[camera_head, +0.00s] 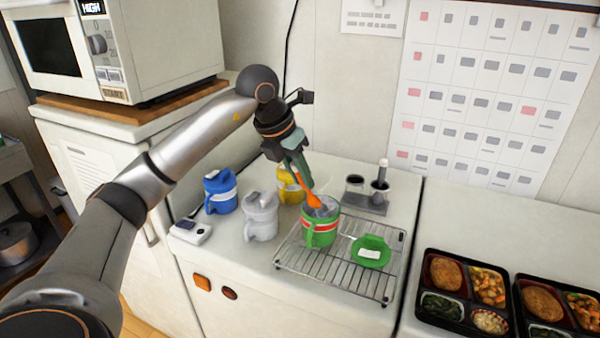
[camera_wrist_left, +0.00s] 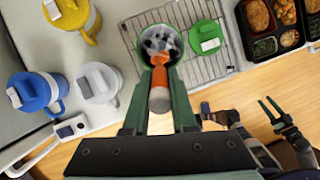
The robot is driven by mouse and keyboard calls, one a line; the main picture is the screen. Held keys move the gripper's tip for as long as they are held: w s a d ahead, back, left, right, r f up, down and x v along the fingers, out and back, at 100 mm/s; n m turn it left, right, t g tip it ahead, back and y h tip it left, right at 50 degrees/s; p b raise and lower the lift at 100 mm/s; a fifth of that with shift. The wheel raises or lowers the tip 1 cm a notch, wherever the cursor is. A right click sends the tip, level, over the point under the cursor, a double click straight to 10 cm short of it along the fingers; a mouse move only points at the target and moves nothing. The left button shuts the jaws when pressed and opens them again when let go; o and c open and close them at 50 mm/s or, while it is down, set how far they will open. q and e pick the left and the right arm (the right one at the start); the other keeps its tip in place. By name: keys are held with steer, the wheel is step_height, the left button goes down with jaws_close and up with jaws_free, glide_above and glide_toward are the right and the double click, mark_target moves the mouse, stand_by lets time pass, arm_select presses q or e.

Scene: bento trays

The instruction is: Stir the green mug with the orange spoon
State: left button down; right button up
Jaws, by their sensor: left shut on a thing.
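The green mug (camera_head: 320,232), with red and white bands, stands upright and uncovered on a wire rack (camera_head: 340,275). My left gripper (camera_head: 299,165) is above it, shut on the orange spoon (camera_head: 312,197). The spoon slants down with its lower end inside the mug's mouth. In the left wrist view the spoon (camera_wrist_left: 159,82) lies between the two fingers and reaches into the mug (camera_wrist_left: 160,42), where grey and white contents show. A green lid (camera_head: 371,250) lies on the rack right of the mug. My right gripper (camera_wrist_left: 269,106) shows only in the left wrist view, open and empty.
Blue (camera_head: 220,192), white (camera_head: 261,216) and yellow (camera_head: 290,185) lidded mugs stand left of and behind the green mug. A dark holder (camera_head: 366,195) stands behind the rack. Bento trays (camera_head: 470,325) lie at right. A microwave (camera_head: 150,45) is at the upper left.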

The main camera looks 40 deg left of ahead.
mark_target(309, 195)
arm_select(q)
steer(key=shift+b+x, duration=0.7)
steer(key=shift+x, duration=1.7)
